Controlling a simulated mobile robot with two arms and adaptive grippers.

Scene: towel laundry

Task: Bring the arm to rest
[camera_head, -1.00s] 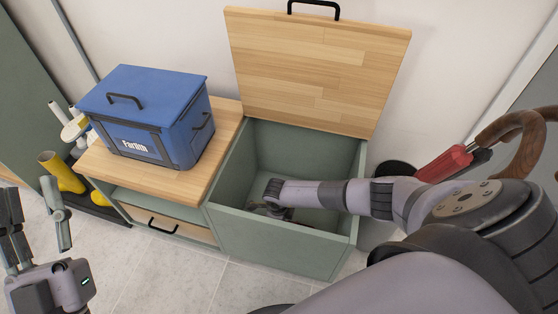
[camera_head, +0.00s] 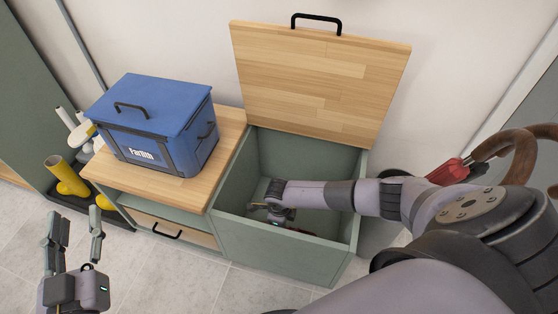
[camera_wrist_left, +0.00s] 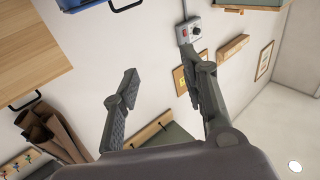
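My left gripper (camera_head: 76,228) is at the lower left of the head view, fingers pointing up and apart. It holds nothing and is in front of the low cabinet, over the floor. My right arm comes in from the right and reaches down into the open green chest (camera_head: 280,248). My right gripper (camera_head: 275,212) is inside the chest, low down. Its fingers are small and partly hidden, so I cannot tell if they are open or shut. No towel is clearly visible.
The chest's wooden lid (camera_head: 318,85) stands open against the wall. A blue lidded box (camera_head: 150,125) sits on the wooden cabinet top (camera_head: 224,160). Yellow boots (camera_head: 68,178) stand on a dark tray at left. Red-handled tools (camera_head: 450,171) are at the right. Tiled floor (camera_head: 190,283) is clear in front.

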